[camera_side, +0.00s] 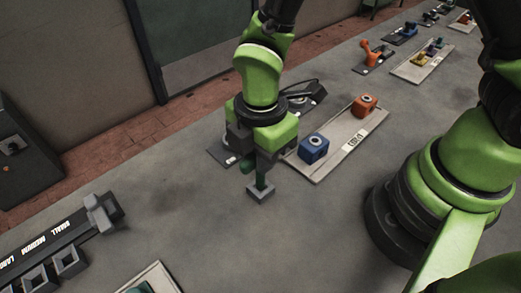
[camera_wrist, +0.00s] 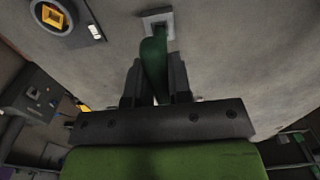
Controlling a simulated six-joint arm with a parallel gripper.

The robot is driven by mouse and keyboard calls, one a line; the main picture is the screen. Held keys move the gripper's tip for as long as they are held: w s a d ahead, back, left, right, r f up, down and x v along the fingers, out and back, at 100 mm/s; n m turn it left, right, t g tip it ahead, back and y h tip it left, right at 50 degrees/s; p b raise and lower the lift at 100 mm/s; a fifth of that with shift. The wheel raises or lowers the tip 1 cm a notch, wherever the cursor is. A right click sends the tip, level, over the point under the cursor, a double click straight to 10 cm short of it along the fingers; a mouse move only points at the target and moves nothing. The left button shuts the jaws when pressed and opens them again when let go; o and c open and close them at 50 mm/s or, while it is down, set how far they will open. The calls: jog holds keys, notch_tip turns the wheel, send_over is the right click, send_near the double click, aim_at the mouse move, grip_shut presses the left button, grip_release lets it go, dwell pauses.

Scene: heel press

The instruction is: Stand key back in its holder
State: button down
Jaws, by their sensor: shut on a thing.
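My gripper (camera_side: 261,160) points down above the grey table and is shut on a dark green key (camera_side: 262,180). The key stands roughly upright between the fingers, which also show in the wrist view (camera_wrist: 156,75). In that view the green key (camera_wrist: 153,52) runs out past the fingertips to a small grey square holder (camera_wrist: 158,16). In the side view the holder (camera_side: 260,195) is right under the key. The key's lower end meets the holder's opening; I cannot tell how deep it sits. My fingers hide part of the key.
A pale board (camera_side: 334,152) with a blue block (camera_side: 313,148) and an orange block (camera_side: 364,105) lies right of my gripper. A dark labelled rack (camera_side: 45,245) with grey square frames is at lower left. The table between rack and gripper is clear.

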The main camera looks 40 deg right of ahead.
jog(key=shift+f, duration=0.4)
jog(key=c, duration=1)
grip_release()
jog(key=shift+o, duration=0.2)
jog(key=shift+r, duration=0.15)
notch_tip(320, 180, up, 10)
jog(key=shift+f, duration=0.15)
